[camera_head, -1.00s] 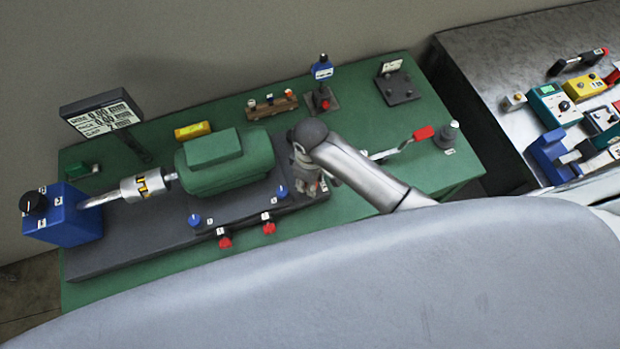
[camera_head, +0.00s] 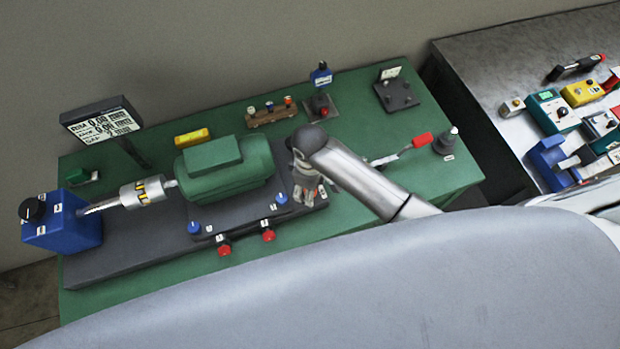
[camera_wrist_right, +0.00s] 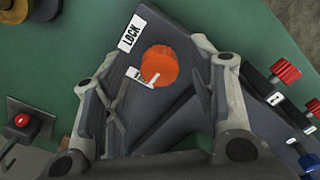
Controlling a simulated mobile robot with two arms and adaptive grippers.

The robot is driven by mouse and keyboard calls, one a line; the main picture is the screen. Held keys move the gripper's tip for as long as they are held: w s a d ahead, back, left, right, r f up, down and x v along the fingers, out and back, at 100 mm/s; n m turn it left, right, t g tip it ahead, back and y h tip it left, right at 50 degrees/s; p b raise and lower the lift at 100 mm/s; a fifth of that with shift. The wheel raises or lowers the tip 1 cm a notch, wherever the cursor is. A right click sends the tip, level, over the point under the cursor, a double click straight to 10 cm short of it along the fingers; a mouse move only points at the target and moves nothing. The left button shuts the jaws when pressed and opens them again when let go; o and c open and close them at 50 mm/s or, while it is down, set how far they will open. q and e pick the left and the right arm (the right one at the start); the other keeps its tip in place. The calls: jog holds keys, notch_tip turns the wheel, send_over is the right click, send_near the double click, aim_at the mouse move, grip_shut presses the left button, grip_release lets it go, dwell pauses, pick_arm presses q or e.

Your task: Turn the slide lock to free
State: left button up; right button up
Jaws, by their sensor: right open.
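In the right wrist view an orange round knob (camera_wrist_right: 158,66) sits on a dark plate (camera_wrist_right: 170,25) beside a white LOCK label (camera_wrist_right: 131,33). A small white pointer with lettering lies across the knob's lower left side. My right gripper (camera_wrist_right: 154,68) is open, with one finger on either side of the knob and visible space between each finger and the knob. My left gripper is not in view.
A green motor (camera_head: 224,168) stands left of my right gripper. Red knobs (camera_head: 268,236) line the base's front edge. A red-handled lever (camera_head: 421,139) and a grey knob (camera_head: 447,142) are to the right. A second table (camera_head: 500,60) with several devices stands further right.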

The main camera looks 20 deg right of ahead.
notch_tip(320, 180, up, 12)
jog(key=shift+f, duration=0.15)
jog(key=shift+s+f, duration=0.1)
dwell(0.6)
